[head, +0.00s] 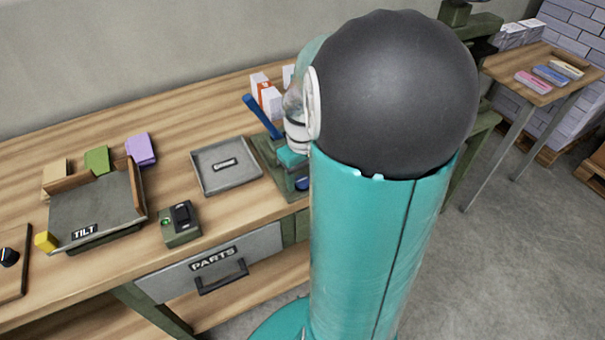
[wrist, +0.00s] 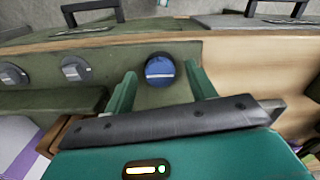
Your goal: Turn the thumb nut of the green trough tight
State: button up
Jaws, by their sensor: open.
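A round blue knob (wrist: 160,69) with a pale line across its face, which looks like the thumb nut, sits on a dark green body (wrist: 130,60) in the wrist view. My gripper (wrist: 160,72) is open, with one green finger on each side of the knob and visible gaps between. I cannot tell how deep the fingers reach around it. In the head view, the green fixture (head: 268,150) stands at the bench's front edge with a blue lever (head: 262,116). A blue round part (head: 302,183) shows low on it. My arm hides most of that area and the gripper.
Two grey round knobs (wrist: 75,68) sit left of the blue one in the wrist view. On the bench are a grey tray (head: 224,187), a switch box (head: 181,224) and a TILT tray (head: 95,212). A PARTS drawer (head: 205,268) is below.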

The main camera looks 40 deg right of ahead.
jog(key=c, duration=1)
jog(key=shift+m, duration=0.4)
jog(key=m, duration=1.7)
